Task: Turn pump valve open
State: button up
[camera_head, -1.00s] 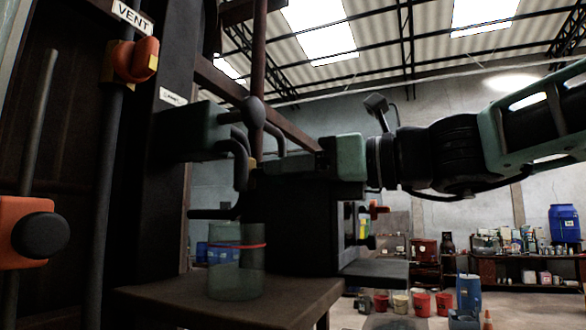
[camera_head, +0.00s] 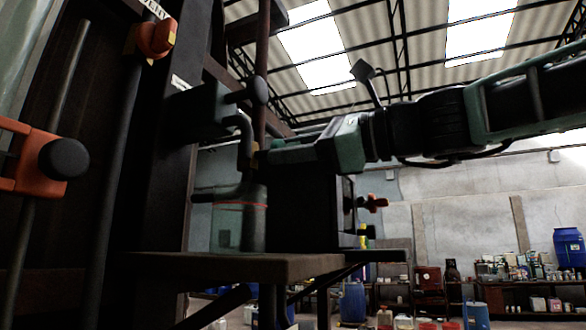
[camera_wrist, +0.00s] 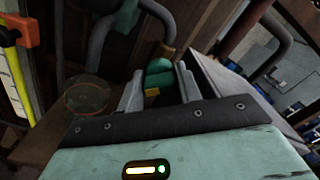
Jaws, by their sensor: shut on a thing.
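A green valve handle (camera_wrist: 158,74) with a yellow mark shows between my fingers in the wrist view, below a bent grey pipe. I take it to be the pump valve. My gripper (camera_wrist: 160,92) is shut on this handle, one finger on each side. In the head view my gripper (camera_head: 262,157) reaches in from the right to the pipework beside the dark upright column, and its fingertips and the handle are mostly hidden there. The grey-green pump housing (camera_head: 205,110) with a black round knob (camera_head: 259,90) sits just above and left. A small white label (camera_head: 180,82) beside it is too small to read.
An orange valve (camera_head: 156,38) under a VENT label is at upper left, and an orange clamp with a black knob (camera_head: 64,159) at left. A glass jar (camera_head: 238,228) stands on a dark shelf (camera_head: 275,266) below my gripper. A dark box (camera_head: 300,210) is close behind.

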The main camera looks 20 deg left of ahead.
jog(key=n+b, duration=0.4)
jog(key=n, duration=0.1)
jog(key=shift+f+n, duration=0.2)
jog(key=shift+n, duration=0.1)
jog(key=shift+n+b, duration=1.1)
jog(key=shift+n, duration=1.1)
jog(key=shift+r, duration=0.1)
jog(key=o, duration=0.7)
jog(key=shift+d, duration=0.15)
jog(key=s+d+b, duration=0.1)
jog(key=d+b, duration=0.6)
jog(key=d, duration=1)
jog(key=shift+s, duration=0.25)
